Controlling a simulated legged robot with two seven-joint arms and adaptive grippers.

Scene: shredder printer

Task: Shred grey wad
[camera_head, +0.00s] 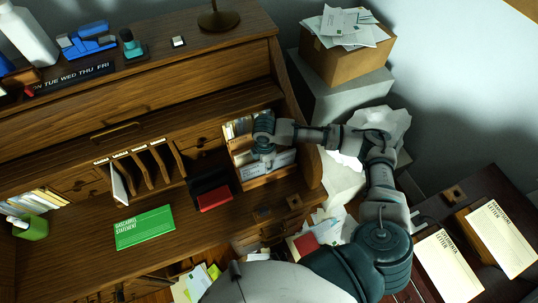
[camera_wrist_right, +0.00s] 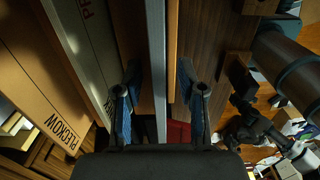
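My right gripper (camera_head: 263,160) is at a wooden file holder (camera_head: 268,182) on the desk, pointing down. In the right wrist view my right gripper (camera_wrist_right: 160,95) has its two blue-padded fingers apart. A thin grey-white slab (camera_wrist_right: 155,60) runs edge-on between them, with a gap to each finger. It may be the grey wad, but I cannot tell for certain. In the head view the arm and gripper partly cover the holder's contents. My left gripper is not in view. I cannot make out a shredder for certain.
A black box with a red front (camera_head: 214,199) stands left of the holder. A green booklet (camera_head: 145,228) lies on the desk. Upright wooden dividers (camera_head: 150,168) stand behind it. A labelled folder (camera_wrist_right: 45,105) is beside the gripper. A carton of papers (camera_head: 346,58) stands at back right.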

